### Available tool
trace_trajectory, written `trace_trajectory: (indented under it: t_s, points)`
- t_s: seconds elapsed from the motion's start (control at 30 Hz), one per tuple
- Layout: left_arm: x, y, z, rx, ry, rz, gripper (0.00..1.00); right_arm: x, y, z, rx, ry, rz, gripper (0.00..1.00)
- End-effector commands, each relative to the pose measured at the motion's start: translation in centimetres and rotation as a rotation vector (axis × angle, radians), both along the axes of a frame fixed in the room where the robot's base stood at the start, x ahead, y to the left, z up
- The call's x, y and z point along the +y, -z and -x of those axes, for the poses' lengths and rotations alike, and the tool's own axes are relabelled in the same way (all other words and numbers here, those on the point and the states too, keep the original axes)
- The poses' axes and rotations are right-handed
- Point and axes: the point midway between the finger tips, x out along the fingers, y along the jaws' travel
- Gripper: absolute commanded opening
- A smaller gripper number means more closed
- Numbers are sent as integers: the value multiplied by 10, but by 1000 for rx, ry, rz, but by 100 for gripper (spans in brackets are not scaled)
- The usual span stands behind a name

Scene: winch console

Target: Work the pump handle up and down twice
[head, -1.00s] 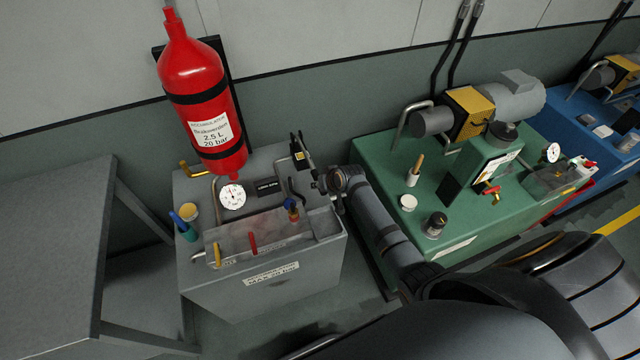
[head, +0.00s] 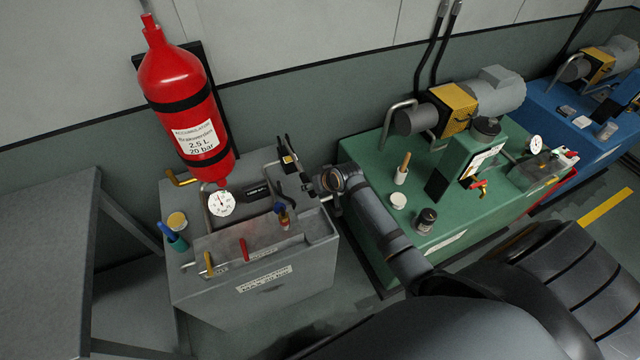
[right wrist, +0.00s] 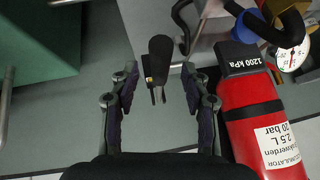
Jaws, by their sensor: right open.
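The pump handle, a black rounded grip (right wrist: 159,58), shows in the right wrist view between the two fingers of my right gripper (right wrist: 160,70). The fingers are apart, with a visible gap on each side of the grip. In the head view my right gripper (head: 300,178) is at the back right corner of the grey console (head: 245,292). There I cannot clearly separate the dark handle from the dark fingers. My left gripper is not in view.
A red accumulator (head: 180,92) hangs on the wall behind the console. A pressure gauge (head: 221,203), a red lever (head: 244,249) and a yellow lever (head: 208,263) are on the console. A green pump unit (head: 375,235) stands to the right, a grey table (head: 45,260) to the left.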

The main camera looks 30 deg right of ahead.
Motion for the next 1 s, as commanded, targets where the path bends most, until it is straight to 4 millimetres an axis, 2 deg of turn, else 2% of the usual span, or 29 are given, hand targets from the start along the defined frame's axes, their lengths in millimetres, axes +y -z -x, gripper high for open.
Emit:
trace_trajectory:
  t_s: [0.2,0.33,0.93,1.0]
  points:
    - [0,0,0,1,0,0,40,-7,-40,30,-1,-2,4,47]
    - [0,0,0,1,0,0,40,-9,-54,40,-1,0,3,47]
    - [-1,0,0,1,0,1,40,-9,-59,44,1,0,0,47]
    - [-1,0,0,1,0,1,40,-7,-57,50,9,-8,9,47]
